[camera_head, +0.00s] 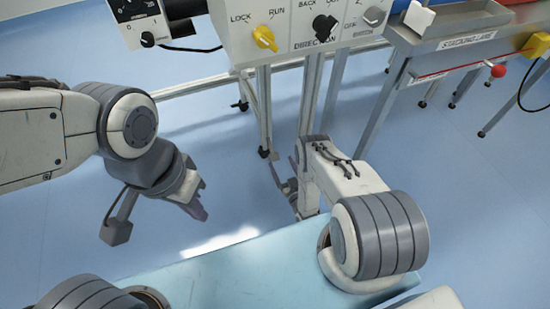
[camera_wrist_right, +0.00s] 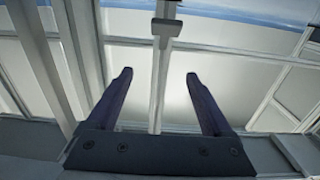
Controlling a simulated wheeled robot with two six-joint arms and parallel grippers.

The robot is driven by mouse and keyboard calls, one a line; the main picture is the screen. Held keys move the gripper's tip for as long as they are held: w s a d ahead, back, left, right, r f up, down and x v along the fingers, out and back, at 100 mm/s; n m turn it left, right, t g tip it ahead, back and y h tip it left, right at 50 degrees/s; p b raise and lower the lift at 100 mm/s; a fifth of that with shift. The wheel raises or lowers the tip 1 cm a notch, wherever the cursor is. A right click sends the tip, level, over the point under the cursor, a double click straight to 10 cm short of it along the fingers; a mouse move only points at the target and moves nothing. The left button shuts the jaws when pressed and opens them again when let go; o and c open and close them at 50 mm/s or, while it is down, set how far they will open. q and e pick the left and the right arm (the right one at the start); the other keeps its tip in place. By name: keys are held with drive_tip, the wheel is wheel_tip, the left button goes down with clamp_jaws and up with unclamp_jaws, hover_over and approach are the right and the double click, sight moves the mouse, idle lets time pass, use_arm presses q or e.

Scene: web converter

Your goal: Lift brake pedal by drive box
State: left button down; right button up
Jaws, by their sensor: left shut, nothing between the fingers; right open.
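The drive box (camera_head: 290,32) is a light box with a yellow LOCK/RUN knob and a black DIRECTION knob, at the top middle of the head view. A small grey pedal-like block (camera_wrist_right: 166,27) ends a thin upright bar in the right wrist view; it looks like the brake pedal. My right gripper (camera_head: 283,170) is open, low below the drive box. In the right wrist view its fingers (camera_wrist_right: 158,77) stand either side of the bar's line, with the block beyond the tips; contact cannot be told. My left gripper (camera_head: 198,212) is shut and empty, left of the right one.
Metal legs (camera_head: 310,95) stand under the drive box. A steel bench marked STACKING LANE (camera_head: 470,40) with a red-knobbed lever (camera_head: 498,71) is at the right. A pale blue surface (camera_head: 230,270) lies in front. Blue floor (camera_head: 475,200) is open at the right.

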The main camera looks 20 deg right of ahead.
sight(275, 160)
drive_tip(key=f+b, duration=0.1)
drive_tip(key=f, duration=0.1)
drive_tip(key=f+b, duration=0.1)
drive_tip(key=f, duration=0.1)
drive_tip(key=f+b, duration=0.1)
drive_tip(key=f, duration=0.1)
drive_tip(key=shift+w+a, duration=0.25)
drive_tip(key=shift+w, duration=0.15)
drive_tip(key=w+b, duration=0.1)
drive_tip(key=w, duration=0.1)
drive_tip(key=w+b, duration=0.1)
drive_tip(key=w, duration=0.1)
drive_tip(key=w+r+b, duration=0.1)
drive_tip(key=w, duration=0.2)
drive_tip(key=shift+a, duration=0.15)
drive_tip(key=shift+s, duration=0.1)
